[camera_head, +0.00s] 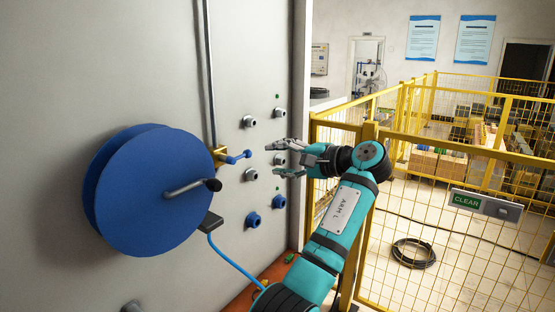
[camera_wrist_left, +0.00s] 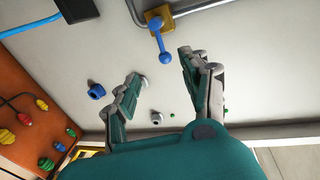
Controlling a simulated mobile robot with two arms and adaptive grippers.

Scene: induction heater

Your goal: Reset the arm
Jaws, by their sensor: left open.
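My left arm comes up from the lower middle of the head view, teal and marked ARM L. Its gripper (camera_head: 283,160) is open and empty, its fingers pointing left toward the grey panel (camera_head: 262,60). In the left wrist view the open fingers (camera_wrist_left: 160,75) spread apart, with the panel beyond them. A blue lever on a brass valve (camera_head: 220,155) is just left of the fingertips in the head view, apart from them. The lever also shows between and beyond the fingers in the left wrist view (camera_wrist_left: 160,40). My right gripper is in neither view.
A large blue reel (camera_head: 140,190) with a crank handle (camera_head: 190,188) is on the panel at left. Grey and blue fittings (camera_head: 253,220) dot the panel. A yellow mesh fence (camera_head: 440,235) with a CLEAR sign (camera_head: 466,200) stands at right. A coiled black hose (camera_head: 413,254) lies behind it.

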